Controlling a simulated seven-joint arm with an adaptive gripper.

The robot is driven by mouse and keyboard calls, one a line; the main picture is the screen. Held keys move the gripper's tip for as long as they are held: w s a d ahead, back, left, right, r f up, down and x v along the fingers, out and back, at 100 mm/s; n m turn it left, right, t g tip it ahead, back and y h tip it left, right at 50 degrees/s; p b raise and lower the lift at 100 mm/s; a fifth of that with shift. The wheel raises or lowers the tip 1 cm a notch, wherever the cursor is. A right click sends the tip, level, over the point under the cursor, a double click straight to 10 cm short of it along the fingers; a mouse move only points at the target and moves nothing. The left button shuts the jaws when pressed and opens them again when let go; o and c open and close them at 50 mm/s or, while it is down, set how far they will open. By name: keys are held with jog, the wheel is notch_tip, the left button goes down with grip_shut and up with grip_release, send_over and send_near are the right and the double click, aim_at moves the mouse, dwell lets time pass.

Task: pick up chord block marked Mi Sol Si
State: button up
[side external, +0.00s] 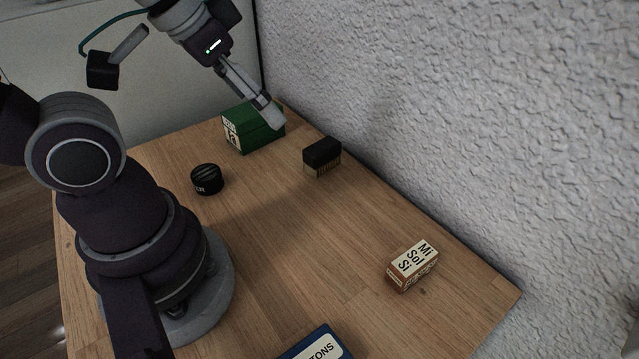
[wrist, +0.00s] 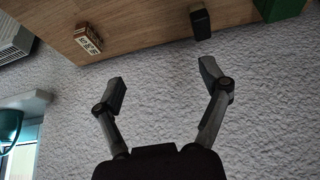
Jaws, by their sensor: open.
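The chord block marked Mi Sol Si (side external: 413,266) lies on the wooden table near its right edge, by the textured wall. It has a pale top with dark lettering and brown sides. It also shows in the wrist view (wrist: 88,40) at the upper left, small and apart from my fingers. My gripper (side external: 272,115) is high at the back of the table in the side view, in front of the green box and far from the block. In the wrist view my gripper (wrist: 163,85) has its two fingers spread wide with nothing between them.
A green box (side external: 250,130) stands at the back, with a black-topped block (side external: 321,157) to its right. A round black tin (side external: 206,179) sits left of centre. A blue box (side external: 318,345) is at the front edge. The wall (side external: 450,110) borders the table; its middle (side external: 290,240) is clear.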

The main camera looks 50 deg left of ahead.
jog(key=o, duration=0.3)
jog(key=m+g+h, duration=0.2)
jog(key=m+g, duration=0.4)
jog(key=m, duration=1.2)
send_over(415, 258)
jog(key=a, duration=0.2)
notch_tip(415, 258, down, 9)
jog(key=f, duration=0.3)
jog(key=d+f, duration=0.1)
jog(key=f, duration=0.3)
jog(key=d+f, duration=0.1)
jog(key=f, duration=0.2)
jog(key=shift+f, duration=0.2)
